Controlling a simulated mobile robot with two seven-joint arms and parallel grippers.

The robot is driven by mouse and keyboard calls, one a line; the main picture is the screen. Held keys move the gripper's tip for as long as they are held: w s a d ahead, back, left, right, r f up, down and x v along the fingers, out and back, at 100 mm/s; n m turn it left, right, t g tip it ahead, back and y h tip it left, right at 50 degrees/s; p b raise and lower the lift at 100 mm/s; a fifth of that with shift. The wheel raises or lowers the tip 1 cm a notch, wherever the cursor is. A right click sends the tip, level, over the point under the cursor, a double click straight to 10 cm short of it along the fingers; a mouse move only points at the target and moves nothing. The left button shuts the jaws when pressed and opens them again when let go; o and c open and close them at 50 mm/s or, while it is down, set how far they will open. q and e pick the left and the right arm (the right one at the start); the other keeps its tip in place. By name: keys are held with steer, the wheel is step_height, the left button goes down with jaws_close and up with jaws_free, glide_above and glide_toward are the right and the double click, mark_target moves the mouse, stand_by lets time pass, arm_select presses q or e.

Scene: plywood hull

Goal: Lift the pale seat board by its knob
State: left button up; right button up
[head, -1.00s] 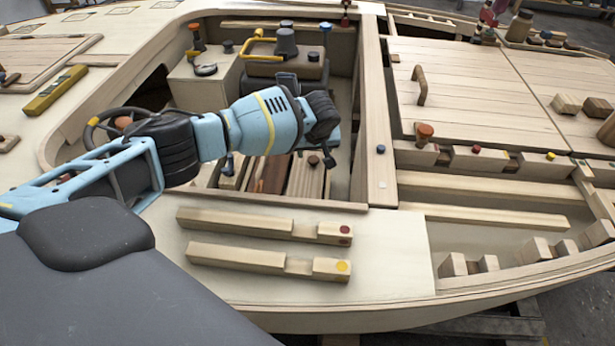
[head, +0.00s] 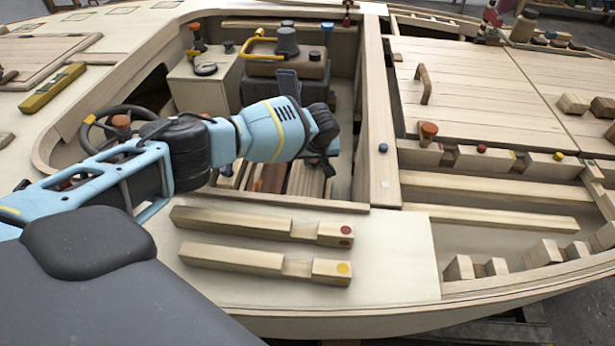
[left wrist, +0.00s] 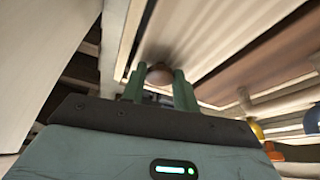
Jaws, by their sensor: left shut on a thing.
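The pale seat board (left wrist: 215,35) fills the upper middle of the left wrist view, tilted across it. Its round brown knob (left wrist: 158,75) sits between the two green fingers of my left gripper (left wrist: 159,84), which are shut on it. In the head view my left gripper (head: 324,166) points down into the cockpit well, mostly hidden by its own wrist. A board (head: 306,181) shows below and beside it there; the knob is hidden. I cannot tell whether the board is clear of its support. My right gripper is not in view.
A reddish-brown board (head: 268,179) lies left of the gripper in the well. A long coaming plank (head: 379,120) stands close on the right. Two notched beams (head: 235,222) lie on the near deck. A steering wheel (head: 112,125) is by my left arm.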

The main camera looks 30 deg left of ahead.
arm_select(q)
steer(key=shift+c, duration=1.3)
steer(key=shift+r, duration=0.1)
step_height(320, 180, up, 9)
steer(key=p, duration=0.2)
steer(key=shift+p, duration=0.3)
steer(key=shift+d+r, duration=0.1)
steer(key=shift+r, duration=0.4)
